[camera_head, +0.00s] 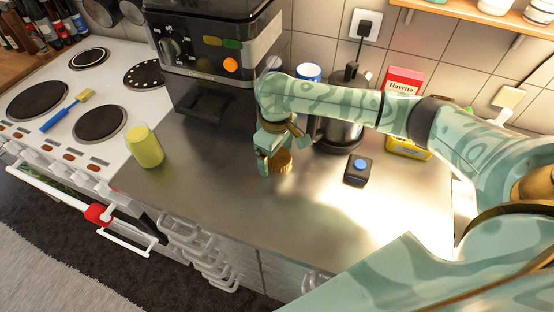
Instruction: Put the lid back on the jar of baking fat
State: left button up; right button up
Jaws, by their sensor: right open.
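A yellow jar (147,149) with a pale top stands upright on the steel counter, to the right of the cooker. No lid shows on it. A round, gold-brown lid-like piece (284,162) lies on the counter near the middle, partly hidden by my right gripper. My right gripper (273,158) is open and points down at this piece, its fingers very close to it. I cannot tell whether they touch it. My left gripper is not in view.
A black coffee machine (215,60) stands behind the jar. A dark kettle (337,136), a red box (403,80) and a small black box with a blue button (358,170) are to the right. The counter between jar and gripper is clear. A blue-handled brush (66,110) lies on the cooker.

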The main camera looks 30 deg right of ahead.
aim_at(276, 155)
jog(key=shift+r, duration=0.1)
jog(key=c, duration=1.1)
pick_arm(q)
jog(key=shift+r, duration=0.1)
pick_arm(e)
jog(key=shift+r, duration=0.25)
notch_tip(276, 155, up, 4)
jog(key=p, duration=0.2)
jog(key=shift+f+p, duration=0.2)
jog(key=shift+p, duration=0.2)
pick_arm(q)
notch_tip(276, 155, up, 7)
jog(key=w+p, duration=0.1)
jog(key=p, duration=0.3)
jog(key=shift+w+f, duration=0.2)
pick_arm(e)
jog(key=w+a+r, duration=0.4)
jog(key=a+r, duration=0.5)
jog(key=a, duration=0.4)
jog(key=shift+a, duration=0.25)
jog(key=shift+w, duration=0.1)
